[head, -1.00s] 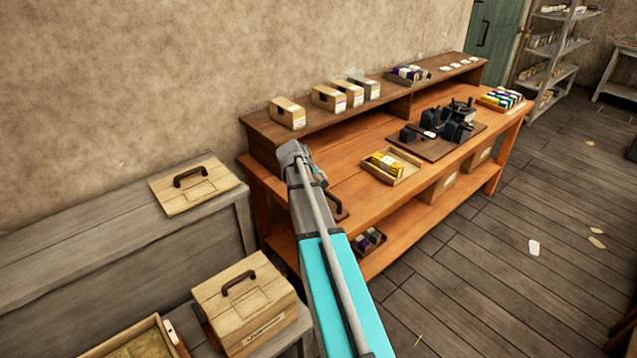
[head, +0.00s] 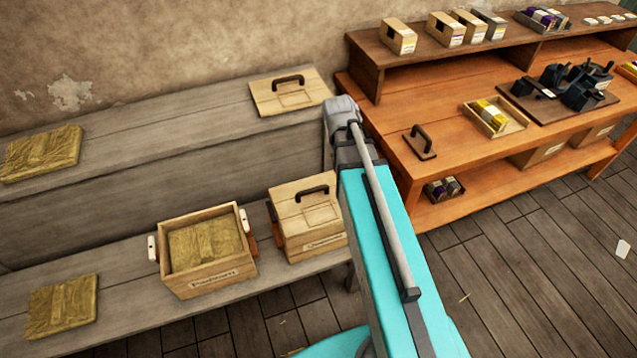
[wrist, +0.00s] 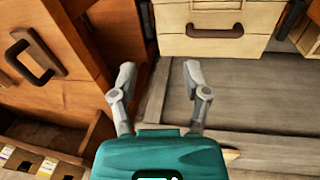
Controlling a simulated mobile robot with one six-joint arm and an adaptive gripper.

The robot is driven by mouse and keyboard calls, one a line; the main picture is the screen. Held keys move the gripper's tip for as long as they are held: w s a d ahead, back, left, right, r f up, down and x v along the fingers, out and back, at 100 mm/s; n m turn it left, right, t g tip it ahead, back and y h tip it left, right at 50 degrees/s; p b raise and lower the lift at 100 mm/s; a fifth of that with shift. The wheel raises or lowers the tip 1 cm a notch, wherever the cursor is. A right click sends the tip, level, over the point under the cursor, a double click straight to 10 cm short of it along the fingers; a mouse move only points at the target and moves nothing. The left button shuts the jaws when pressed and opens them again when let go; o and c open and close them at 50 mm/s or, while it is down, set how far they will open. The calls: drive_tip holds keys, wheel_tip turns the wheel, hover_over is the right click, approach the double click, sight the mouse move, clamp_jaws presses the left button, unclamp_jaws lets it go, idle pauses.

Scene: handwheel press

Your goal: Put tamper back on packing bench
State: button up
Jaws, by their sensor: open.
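The tamper (head: 420,142), a small brown plate with a dark arched handle, lies on the left front part of the orange packing bench (head: 395,100) in the head view. In the wrist view, the tamper (wrist: 38,58) shows at the upper left on the bench top. My gripper (wrist: 160,77) is open, with nothing between its fingers, and is apart from the tamper, to its right in the wrist view. In the head view my arm hides the gripper's fingers.
A lidded wooden box (head: 305,225) and an open box (head: 208,275) with straw-coloured filling stand on the grey lower shelf. A handled lid (head: 290,95) lies on the grey ledge. A small tray (head: 493,118) and a dark press (head: 575,85) stand farther right on the bench.

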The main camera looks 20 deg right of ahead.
drive_tip(key=s+a+y, duration=0.2)
drive_tip(key=s+a, duration=0.5)
drive_tip(key=a, duration=0.3)
drive_tip(key=shift+f+g, duration=0.15)
drive_tip(key=shift+g, duration=0.25)
